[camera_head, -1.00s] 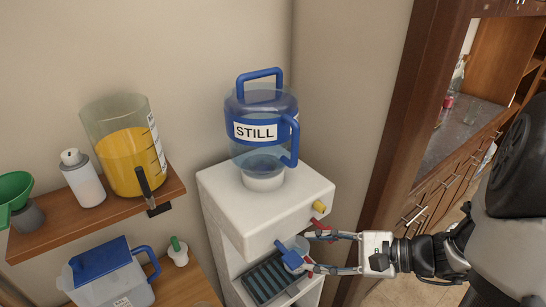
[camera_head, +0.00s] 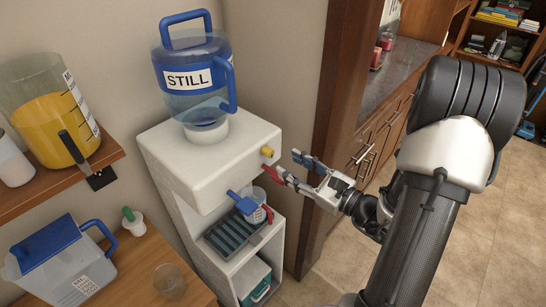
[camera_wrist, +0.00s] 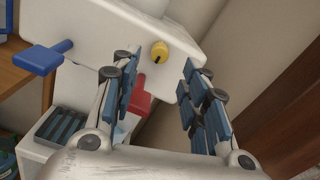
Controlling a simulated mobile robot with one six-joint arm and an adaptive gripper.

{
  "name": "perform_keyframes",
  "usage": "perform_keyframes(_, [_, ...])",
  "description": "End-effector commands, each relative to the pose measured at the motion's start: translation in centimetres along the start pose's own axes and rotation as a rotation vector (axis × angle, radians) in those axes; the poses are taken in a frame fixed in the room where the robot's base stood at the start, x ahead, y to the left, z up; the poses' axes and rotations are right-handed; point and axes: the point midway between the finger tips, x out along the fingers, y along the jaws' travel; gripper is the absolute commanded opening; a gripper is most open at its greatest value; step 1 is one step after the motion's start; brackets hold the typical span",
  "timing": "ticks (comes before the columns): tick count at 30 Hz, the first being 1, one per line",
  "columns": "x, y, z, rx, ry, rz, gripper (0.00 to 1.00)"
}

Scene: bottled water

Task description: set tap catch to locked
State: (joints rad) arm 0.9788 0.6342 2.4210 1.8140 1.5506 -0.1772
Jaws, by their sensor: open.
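The white dispenser (camera_head: 205,150) has a small yellow knob (camera_head: 268,152) on its front, which I take to be the tap catch. In the wrist view the yellow knob (camera_wrist: 160,51) carries a dark mark and lies just beyond my gripper, between the fingers. A red tap lever (camera_wrist: 141,102) shows below it, partly behind the left finger. A blue tap lever (camera_wrist: 41,60) is further left. My gripper (camera_head: 289,168) is open and empty, in front of the knob; contact cannot be told. The fingers also frame the knob in the wrist view (camera_wrist: 160,78).
A blue STILL bottle (camera_head: 192,80) stands on the dispenser. A clear cup (camera_head: 256,206) stands on the drip grille (camera_head: 225,240). Shelves and a jug (camera_head: 65,262) are left. A wooden frame (camera_head: 335,110) is close behind my gripper. Open floor lies right.

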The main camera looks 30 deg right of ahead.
Motion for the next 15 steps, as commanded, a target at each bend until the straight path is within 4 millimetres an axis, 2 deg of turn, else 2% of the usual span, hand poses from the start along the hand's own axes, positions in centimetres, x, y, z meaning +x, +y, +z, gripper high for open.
perform_keyframes(1, [1.3,0.2,-0.1,-0.003,-0.002,0.007,0.41])
perform_keyframes(6, [4.5,0.2,0.0,-0.003,-0.002,0.005,0.41])
perform_keyframes(10, [6.2,0.1,-0.1,-0.002,0.0,0.004,0.41])
perform_keyframes(15, [7.2,0.1,0.0,-0.001,0.0,0.001,0.41])
